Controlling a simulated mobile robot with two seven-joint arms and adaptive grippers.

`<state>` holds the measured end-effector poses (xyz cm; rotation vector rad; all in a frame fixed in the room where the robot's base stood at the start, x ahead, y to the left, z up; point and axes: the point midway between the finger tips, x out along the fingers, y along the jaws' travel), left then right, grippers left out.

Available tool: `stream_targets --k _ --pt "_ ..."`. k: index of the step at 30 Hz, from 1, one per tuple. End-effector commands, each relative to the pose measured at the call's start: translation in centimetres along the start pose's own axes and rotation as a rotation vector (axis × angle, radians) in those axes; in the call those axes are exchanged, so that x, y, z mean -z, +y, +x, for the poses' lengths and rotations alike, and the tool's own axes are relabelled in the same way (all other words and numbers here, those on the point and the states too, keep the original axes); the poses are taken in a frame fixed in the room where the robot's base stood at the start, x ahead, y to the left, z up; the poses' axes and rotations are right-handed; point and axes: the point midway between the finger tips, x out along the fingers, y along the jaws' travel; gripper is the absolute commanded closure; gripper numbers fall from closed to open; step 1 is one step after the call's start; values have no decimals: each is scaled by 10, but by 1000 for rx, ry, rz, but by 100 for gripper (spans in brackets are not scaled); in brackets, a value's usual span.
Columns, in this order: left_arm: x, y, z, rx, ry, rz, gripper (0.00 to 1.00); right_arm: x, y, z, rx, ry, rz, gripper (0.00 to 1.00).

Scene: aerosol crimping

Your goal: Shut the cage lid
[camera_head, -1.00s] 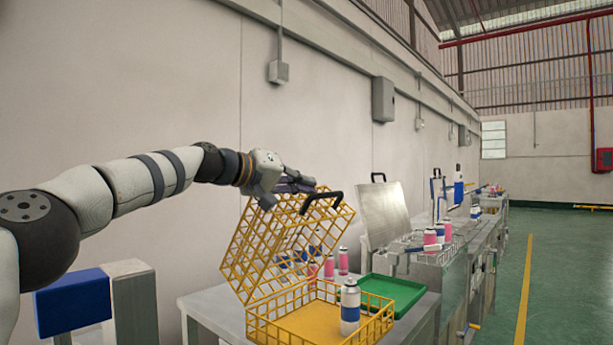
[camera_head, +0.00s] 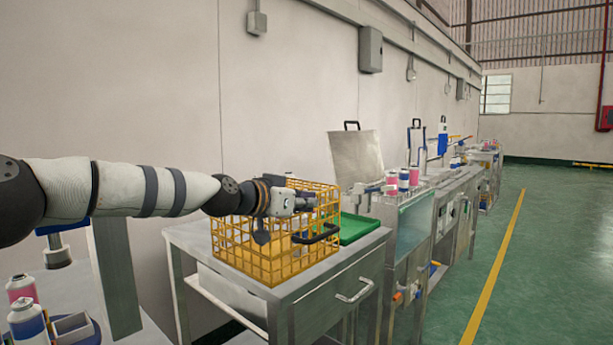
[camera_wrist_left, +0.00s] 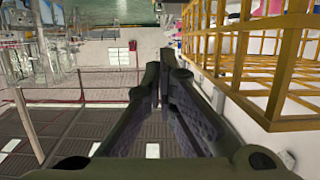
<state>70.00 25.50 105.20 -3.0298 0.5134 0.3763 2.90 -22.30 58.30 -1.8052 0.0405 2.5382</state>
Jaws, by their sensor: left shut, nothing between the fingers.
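The yellow wire cage (camera_head: 228,240) stands on a metal table at the centre of the head view. My left gripper (camera_head: 314,203) is shut and empty, level with the upper part of the cage. In the left wrist view the shut fingers (camera_wrist_left: 165,88) point past the yellow wires (camera_wrist_left: 262,80), which lie to the right. The cage's contents are mostly hidden. My right gripper is not in view.
A green tray (camera_head: 358,227) lies behind the cage. The metal table (camera_head: 300,290) has a bare front strip. A raised metal lid (camera_head: 356,162) and several cans (camera_head: 403,180) stand on the station beyond. More cans (camera_head: 25,318) stand at lower left. Green floor lies right.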

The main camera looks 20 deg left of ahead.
Motion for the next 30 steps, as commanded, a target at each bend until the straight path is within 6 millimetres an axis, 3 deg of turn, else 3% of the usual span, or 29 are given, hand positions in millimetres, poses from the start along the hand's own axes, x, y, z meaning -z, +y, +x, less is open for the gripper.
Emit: stream_targets --k 4,12,30 --pt "-26 4 7 20 -3 84 100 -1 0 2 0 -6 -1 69" --pt "-52 8 13 45 0 179 100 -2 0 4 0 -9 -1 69" --pt "-62 8 16 51 -4 205 100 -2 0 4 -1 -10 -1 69"
